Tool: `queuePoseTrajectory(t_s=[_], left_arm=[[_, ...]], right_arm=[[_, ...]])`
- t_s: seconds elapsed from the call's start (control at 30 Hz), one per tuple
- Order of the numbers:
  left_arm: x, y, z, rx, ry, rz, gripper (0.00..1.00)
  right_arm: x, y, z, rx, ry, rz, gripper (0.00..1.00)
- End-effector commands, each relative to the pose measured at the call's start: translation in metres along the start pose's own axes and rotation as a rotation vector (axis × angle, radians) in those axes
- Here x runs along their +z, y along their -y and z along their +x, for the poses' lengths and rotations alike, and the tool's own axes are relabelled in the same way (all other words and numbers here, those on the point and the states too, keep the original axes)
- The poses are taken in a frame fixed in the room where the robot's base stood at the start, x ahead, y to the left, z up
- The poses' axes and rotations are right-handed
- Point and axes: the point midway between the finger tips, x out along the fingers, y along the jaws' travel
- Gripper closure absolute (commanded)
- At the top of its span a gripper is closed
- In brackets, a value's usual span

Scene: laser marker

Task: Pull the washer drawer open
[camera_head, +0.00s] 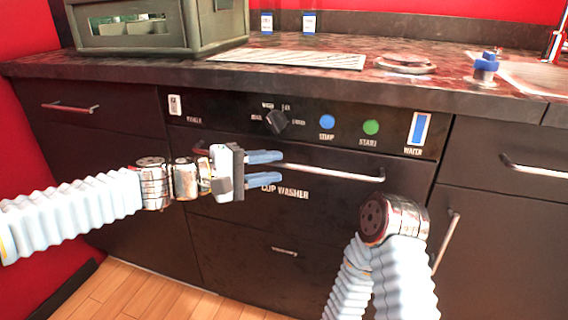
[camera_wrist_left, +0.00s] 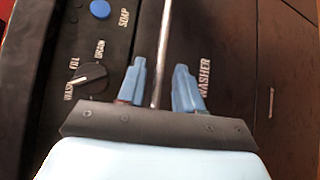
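The cup washer drawer (camera_head: 330,205) is a dark front labelled "CUP WASHER" below the control panel, and it looks closed and flush. Its long metal bar handle (camera_head: 340,173) runs across the top of the front. My left gripper (camera_head: 280,169) is open in front of the handle, with one blue finger above the bar and one below. In the left wrist view the bar (camera_wrist_left: 163,45) passes between the two spread fingers of the left gripper (camera_wrist_left: 162,88), with gaps on both sides. My right arm shows at lower right, but its gripper is not in view.
The control panel above has a black knob (camera_head: 277,121), a blue soap button (camera_head: 327,121) and a green start button (camera_head: 371,127). A lower drawer has a small handle (camera_head: 285,251). A cabinet with a vertical handle (camera_head: 447,243) stands right. A grey-green crate (camera_head: 215,25) sits on the counter.

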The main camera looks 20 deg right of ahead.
Motion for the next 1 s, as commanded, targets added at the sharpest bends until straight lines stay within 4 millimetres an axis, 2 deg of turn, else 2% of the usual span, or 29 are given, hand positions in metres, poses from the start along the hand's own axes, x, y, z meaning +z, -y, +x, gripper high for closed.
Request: queuePoseTrajectory(t_s=[0.1, 0.23, 0.57, 0.6, 0.83, 1.0], left_arm=[[0.001, -0.001, 0.021, -0.001, 0.004, 0.000, 0.65], [0.001, 0.000, 0.034, -0.001, 0.002, 0.000, 0.65], [0.000, 0.001, 0.039, -0.001, -0.002, 0.000, 0.65], [0.000, 0.001, 0.039, -0.001, -0.002, 0.000, 0.66], [0.000, 0.001, 0.039, -0.001, -0.001, 0.000, 1.00], [0.000, 0.001, 0.039, -0.002, -0.001, 0.000, 1.00]], right_arm=[[0.000, 0.001, -0.003, 0.000, -0.001, 0.000, 1.00], [0.000, 0.001, -0.004, 0.001, -0.001, 0.000, 1.00], [0.000, 0.001, -0.004, 0.001, -0.001, 0.000, 1.00], [0.000, 0.001, -0.004, 0.001, -0.001, 0.000, 1.00], [0.000, 0.001, -0.004, 0.001, -0.001, 0.000, 1.00], [0.000, 0.001, -0.003, 0.001, -0.001, 0.000, 1.00]])
